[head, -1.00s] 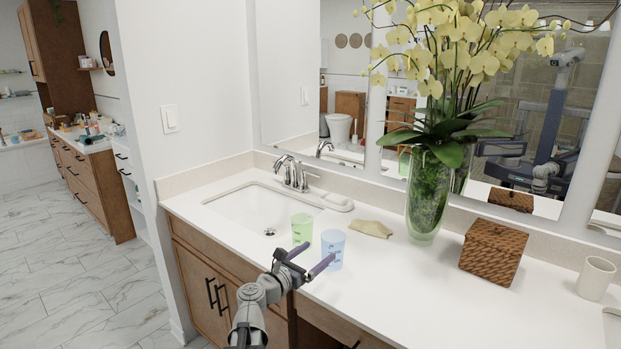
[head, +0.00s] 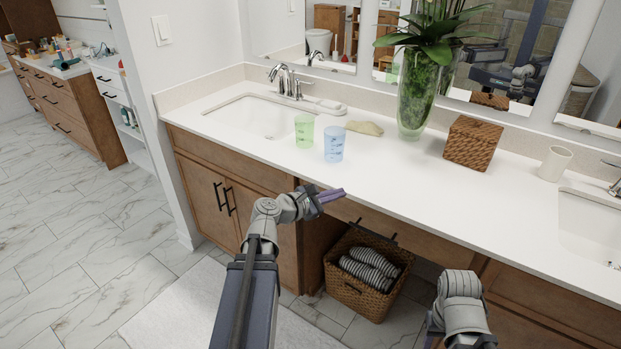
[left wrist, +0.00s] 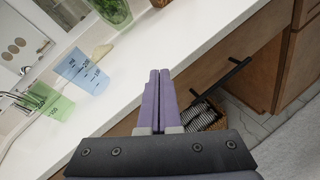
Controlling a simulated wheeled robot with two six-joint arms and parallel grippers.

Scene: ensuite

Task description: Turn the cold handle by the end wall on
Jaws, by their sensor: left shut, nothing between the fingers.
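The chrome faucet (head: 284,78) stands behind the sink (head: 255,115) nearest the end wall. A lever handle (head: 298,86) shows at its right side; no hot or cold mark is readable. My left gripper (head: 335,196) is shut and empty in front of the counter's front edge, well short of the faucet. Its closed purple fingers (left wrist: 158,100) also show in the left wrist view, with part of the faucet (left wrist: 22,100) at the left edge. My right arm shows at the lower right, but I cannot make out its gripper's fingers.
A green cup (head: 304,131) and a blue cup (head: 333,144) stand on the counter (head: 420,180) right of the sink. A tan cloth (head: 365,128), glass vase (head: 415,95) and woven box (head: 472,143) are further right. A towel basket (head: 365,280) sits below.

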